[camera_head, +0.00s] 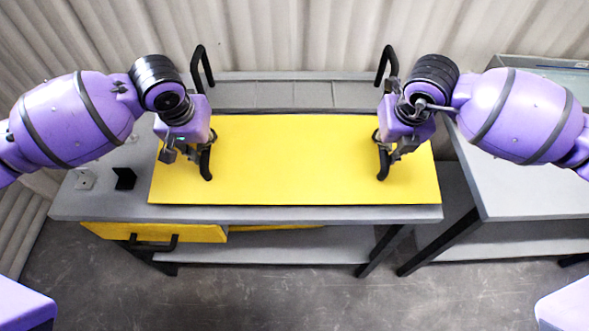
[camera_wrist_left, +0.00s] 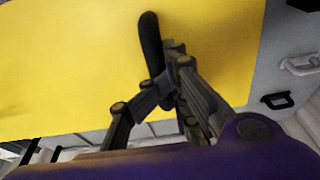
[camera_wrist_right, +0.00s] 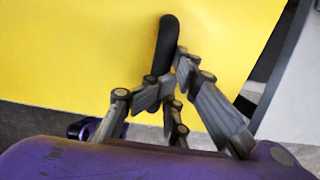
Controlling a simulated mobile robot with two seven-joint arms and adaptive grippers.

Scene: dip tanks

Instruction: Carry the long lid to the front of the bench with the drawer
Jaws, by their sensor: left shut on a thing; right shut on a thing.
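The long lid (camera_head: 290,160) is a flat yellow panel with a black handle near each end. It is at the front part of the grey bench (camera_head: 90,205), whose yellow drawer (camera_head: 190,233) shows below the top at the left. I cannot tell whether the lid touches the bench top. My left gripper (camera_head: 203,150) is shut on the lid's left handle (camera_head: 206,165); this handle also shows in the left wrist view (camera_wrist_left: 151,40). My right gripper (camera_head: 384,148) is shut on the right handle (camera_head: 383,165), which also shows in the right wrist view (camera_wrist_right: 167,38).
Behind the lid is a grey tank (camera_head: 290,95) with a black upright handle at each end. Two small brackets, one grey (camera_head: 85,180) and one black (camera_head: 124,178), are on the bench left of the lid. A second grey table (camera_head: 520,185) stands at the right, across a narrow gap.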

